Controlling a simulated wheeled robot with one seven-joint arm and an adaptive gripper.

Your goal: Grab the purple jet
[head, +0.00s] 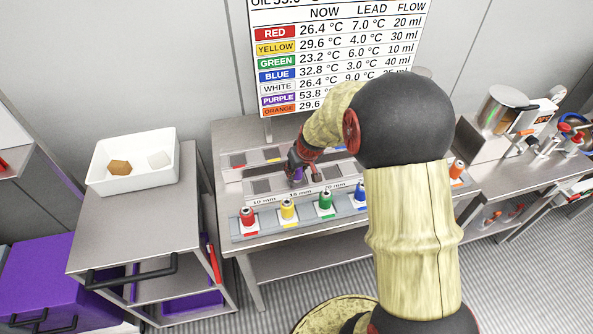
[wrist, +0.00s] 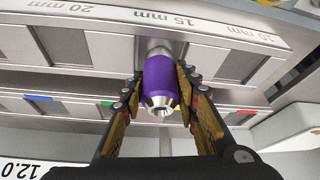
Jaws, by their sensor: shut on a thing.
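The purple jet (wrist: 161,78) is a short purple cylinder with a silver nose and a silver collar. In the wrist view it sits between the two fingers of my gripper (wrist: 159,92), which is shut on its sides. Behind it is the grey rack (wrist: 215,52) marked 15 mm and 20 mm; I cannot tell whether the jet touches it. In the head view my gripper (head: 299,170) is over the middle of the bench rack, and only a sliver of the purple jet (head: 314,174) shows, the rest hidden by the gripper.
Red (head: 248,213), yellow (head: 288,208) and green (head: 325,201) jets stand in a front row, with a blue one partly behind my arm. An orange jet (head: 457,170) stands at right. A white tray (head: 105,180) with two blocks is on the left cart. A wall chart (head: 335,60) hangs behind.

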